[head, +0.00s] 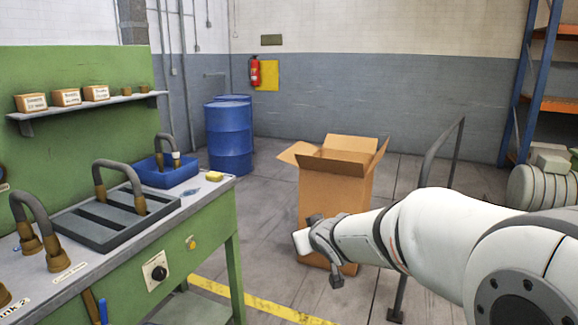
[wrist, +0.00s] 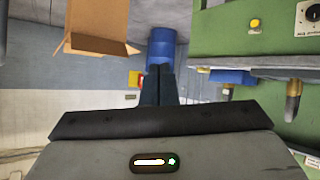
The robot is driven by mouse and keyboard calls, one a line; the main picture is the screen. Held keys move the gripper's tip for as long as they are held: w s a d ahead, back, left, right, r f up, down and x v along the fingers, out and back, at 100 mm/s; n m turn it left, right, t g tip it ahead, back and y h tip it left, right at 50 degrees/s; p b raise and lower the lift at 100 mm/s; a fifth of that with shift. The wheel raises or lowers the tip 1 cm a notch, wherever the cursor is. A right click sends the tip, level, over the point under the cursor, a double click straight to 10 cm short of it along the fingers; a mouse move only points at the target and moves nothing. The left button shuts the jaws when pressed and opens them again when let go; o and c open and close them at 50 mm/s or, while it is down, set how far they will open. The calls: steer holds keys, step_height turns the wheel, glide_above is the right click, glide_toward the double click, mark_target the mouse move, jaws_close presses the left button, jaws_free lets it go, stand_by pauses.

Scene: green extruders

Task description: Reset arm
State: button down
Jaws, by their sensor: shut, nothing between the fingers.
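My arm reaches in from the right of the head view, out over the floor to the right of the green workbench (head: 205,245). My gripper is at the far end of the arm in front of the cardboard box; its fingers do not show clearly there. In the wrist view my gripper (wrist: 158,72) shows as two dark fingers close together, shut and empty. The wrist view looks upside down, with the box (wrist: 95,42) at the upper left and the bench (wrist: 230,35) at the upper right. Nothing touches the gripper.
An open cardboard box (head: 335,195) stands on the floor behind my gripper. The bench carries a grey tray (head: 95,228), a blue bin (head: 150,178) and several hooked extruders. A metal railing (head: 430,160) and shelving (head: 520,85) stand right. Blue barrels (head: 229,140) stand behind.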

steer(key=s+d+r+m+g+h+p, duration=0.3)
steer(key=s+d, duration=0.5)
steer(key=s, duration=0.2)
steer(key=s+d+m+g+p, duration=0.1)
steer(key=s+g+p, duration=0.3)
steer(key=s, duration=1.4)
steer(key=shift+s+d+f+m+g+y+p, duration=0.15)
steer(key=shift+s+d+m+g+y+p, duration=0.25)
steer(key=shift+g, duration=0.6)
steer(key=shift+w+d, duration=0.15)
steer(key=shift+d, duration=0.05)
